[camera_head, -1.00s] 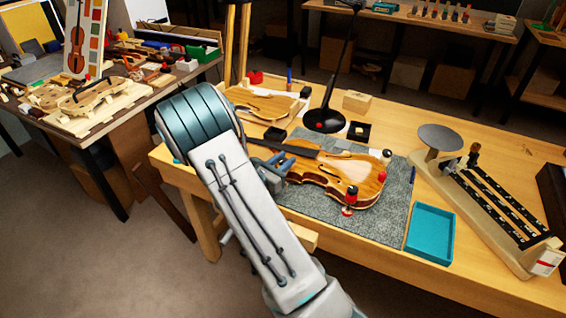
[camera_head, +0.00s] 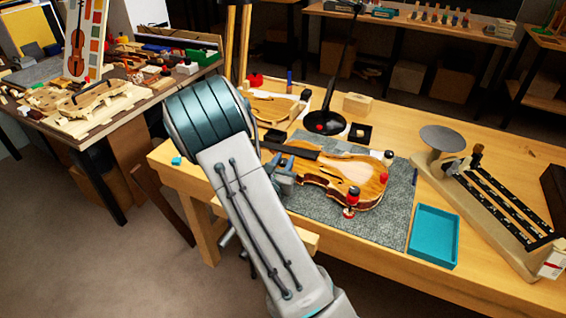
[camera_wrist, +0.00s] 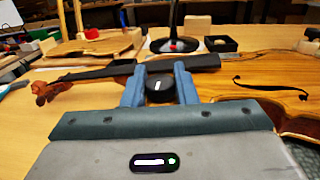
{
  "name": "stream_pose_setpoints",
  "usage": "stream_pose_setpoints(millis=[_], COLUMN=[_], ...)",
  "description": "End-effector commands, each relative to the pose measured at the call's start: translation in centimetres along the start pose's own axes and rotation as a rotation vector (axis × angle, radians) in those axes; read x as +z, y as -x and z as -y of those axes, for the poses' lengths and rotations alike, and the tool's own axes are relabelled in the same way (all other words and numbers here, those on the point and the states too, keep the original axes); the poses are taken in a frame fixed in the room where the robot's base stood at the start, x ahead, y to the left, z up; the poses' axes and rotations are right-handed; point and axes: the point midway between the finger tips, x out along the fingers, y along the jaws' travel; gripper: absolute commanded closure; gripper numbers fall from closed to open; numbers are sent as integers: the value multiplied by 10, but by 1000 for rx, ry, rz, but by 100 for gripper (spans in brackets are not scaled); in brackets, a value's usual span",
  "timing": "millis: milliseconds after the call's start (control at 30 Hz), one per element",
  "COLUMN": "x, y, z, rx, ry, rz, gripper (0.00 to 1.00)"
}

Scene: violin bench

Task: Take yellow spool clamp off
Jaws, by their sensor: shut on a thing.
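The violin (camera_head: 335,180) lies on a grey mat (camera_head: 396,215) on the bench; its body also shows at the right of the wrist view (camera_wrist: 268,72). My gripper (camera_wrist: 159,86) has its blue fingers on either side of a round black knob with a white mark (camera_wrist: 158,89), beside the violin's neck. It is shut on this knob, which looks like the top of a spool clamp. Its lower part is hidden and I see no yellow on it. In the head view my gripper (camera_head: 284,166) is at the violin's left side. A red spool clamp (camera_head: 352,196) stands on the violin's near edge.
A teal tray (camera_head: 433,236) sits right of the mat. A balance scale (camera_head: 480,190) stands farther right. A black lamp base (camera_head: 324,122) and a small black box (camera_head: 360,132) stand behind the violin. A small teal block (camera_head: 176,161) lies at the bench's left corner.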

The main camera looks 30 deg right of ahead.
Motion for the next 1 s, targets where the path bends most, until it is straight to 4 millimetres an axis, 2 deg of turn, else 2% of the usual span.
stream_pose_setpoints(millis=[133,167,200,233,500,633,767,1000], x=[-1,-1,-1,-1,0,-1,-1,1], y=[0,0,0,0,1,10,32,89], z=[1,1,1,1,0,-1,-1,0], rx=[-3,-3,-3,-3,-1,2,4,2], ry=[2,2,2,2,1,1,1,4], rz=[-2,-2,-2,-2,-1,-1,-2,-2], gripper=[97,66,55,53,53,53,53,53])
